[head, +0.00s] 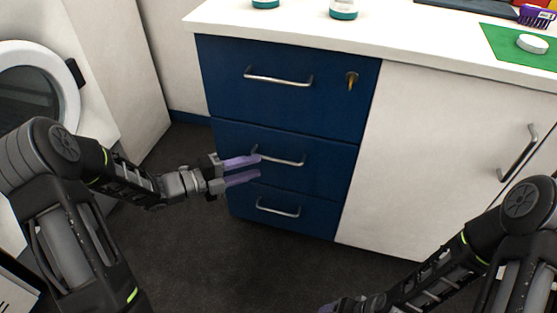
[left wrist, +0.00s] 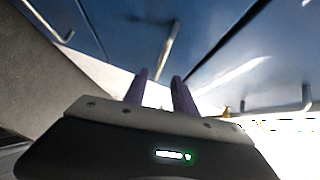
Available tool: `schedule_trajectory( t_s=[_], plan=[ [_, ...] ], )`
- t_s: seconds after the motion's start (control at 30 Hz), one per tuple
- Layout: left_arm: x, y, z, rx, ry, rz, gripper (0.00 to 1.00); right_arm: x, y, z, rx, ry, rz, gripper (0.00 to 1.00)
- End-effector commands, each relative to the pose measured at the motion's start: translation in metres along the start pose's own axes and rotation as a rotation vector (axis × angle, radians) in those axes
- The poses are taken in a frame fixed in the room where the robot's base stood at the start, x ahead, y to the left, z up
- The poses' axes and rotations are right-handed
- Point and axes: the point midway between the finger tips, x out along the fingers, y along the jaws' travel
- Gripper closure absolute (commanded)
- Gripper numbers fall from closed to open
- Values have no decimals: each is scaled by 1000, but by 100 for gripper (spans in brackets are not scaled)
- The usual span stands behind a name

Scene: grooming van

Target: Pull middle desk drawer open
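The blue desk unit has three drawers, and the middle drawer (head: 325,168) looks closed and flush. Its silver bar handle (head: 285,160) runs across the front, with its left end by my left gripper. My left gripper (head: 259,167) has two purple fingers, apart and empty, pointing right at the handle's left part. In the left wrist view the handle (left wrist: 169,45) lies beyond the fingertips (left wrist: 160,74), roughly in line with the gap. Contact cannot be told. My right gripper (head: 328,308) is mostly cut off at the bottom edge.
The top drawer (head: 290,105) has a handle and a key (head: 351,80) in its lock. The bottom drawer (head: 310,213) is closed below. A white cupboard door (head: 430,150) stands to the right, and a washer (head: 35,85) at left. The dark floor in front is clear.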

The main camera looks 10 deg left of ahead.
Motion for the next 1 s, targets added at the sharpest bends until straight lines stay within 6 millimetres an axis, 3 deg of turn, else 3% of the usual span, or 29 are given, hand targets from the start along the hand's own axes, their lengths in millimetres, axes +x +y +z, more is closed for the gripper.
schedule_trajectory(
  t_s=[0.33,0.73,1.0],
  plan=[
    [8,2,0,-4,0,1,67,3,1,0,0,0,0,22],
    [65,3,0,-5,0,1,67,19,6,-2,1,8,0,22],
    [79,1,1,-6,-3,2,67,21,6,-2,1,10,0,22]
  ],
)
